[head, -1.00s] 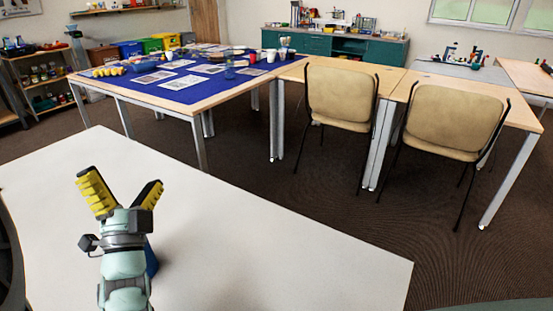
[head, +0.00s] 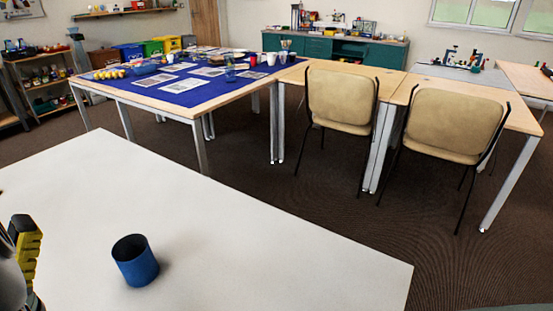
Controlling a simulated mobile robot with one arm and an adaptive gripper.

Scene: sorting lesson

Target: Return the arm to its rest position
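My gripper (head: 22,250) is at the lower left edge of the head view, partly cut off by the frame. One yellow-padded finger shows; the other finger is not clearly seen, so its opening cannot be judged. A blue cup (head: 136,261) stands upright on the white table (head: 220,235), open at the top. The cup is to the right of my gripper and apart from it.
The white table is bare around the cup. Beyond it stands a table with a blue cloth (head: 200,99) bearing cards, bowls and cups. Two tan chairs (head: 342,99) stand at wooden tables to the right. Shelves (head: 40,85) stand at the far left.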

